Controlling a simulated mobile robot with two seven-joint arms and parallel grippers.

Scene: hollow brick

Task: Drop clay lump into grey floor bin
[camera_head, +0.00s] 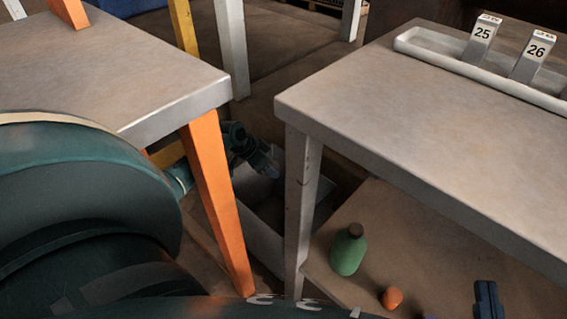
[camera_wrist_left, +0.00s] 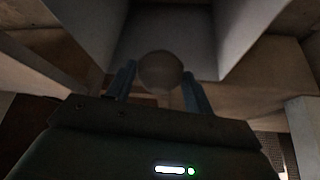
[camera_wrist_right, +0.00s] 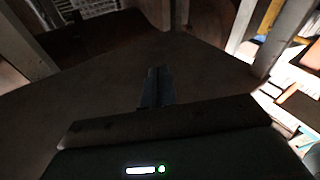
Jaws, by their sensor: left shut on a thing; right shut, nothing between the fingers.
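The clay lump (camera_wrist_left: 160,72) is a round greyish-brown ball between the two blue fingers of my left gripper (camera_wrist_left: 160,85), which is shut on it. In the head view my left gripper (camera_head: 268,163) reaches past the orange table leg and is over the grey floor bin (camera_head: 262,238). The lump cannot be made out there. The bin's pale walls also show beyond the lump in the left wrist view (camera_wrist_left: 245,35). The white table leg hides part of the bin. My right gripper (camera_head: 487,300) is shut and empty; its closed fingers also show in the right wrist view (camera_wrist_right: 157,85).
A left table (camera_head: 110,70) on orange legs and a right table (camera_head: 420,140) flank the bin. A white tray (camera_head: 420,50) holds blocks marked 25 and 26. A green bottle (camera_head: 348,252) and an orange lump (camera_head: 392,298) are on the lower shelf (camera_head: 380,215).

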